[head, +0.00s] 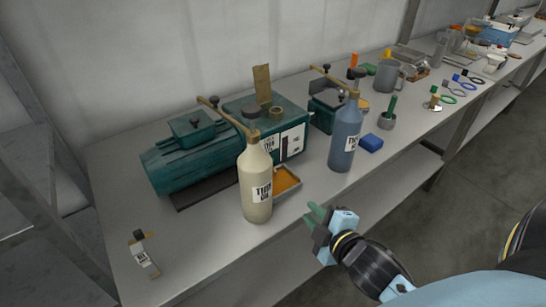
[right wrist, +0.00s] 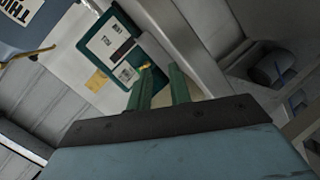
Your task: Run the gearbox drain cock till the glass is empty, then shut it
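The teal gearbox (head: 240,108) stands on the bench, joined to a ribbed motor (head: 180,160). Its front carries white label plates (head: 292,142). In the right wrist view the gearbox (right wrist: 117,20) shows tilted, with a dark strip (right wrist: 123,51) between labels; whether this is the glass, and its level, I cannot tell. A small brass piece (right wrist: 146,67), possibly the drain cock, shows just beyond my fingertips. A tray (head: 295,190) with amber liquid lies below the gearbox front. My right gripper (head: 315,214) is open and empty, in front of the bench edge. My left gripper is out of view.
A cream bottle (head: 256,182) stands before the gearbox, partly hiding it and the tray. A blue bottle (head: 345,140) stands to the right, near a blue block (head: 370,143). A labelled tag (head: 142,258) lies front left. Tools fill the far bench.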

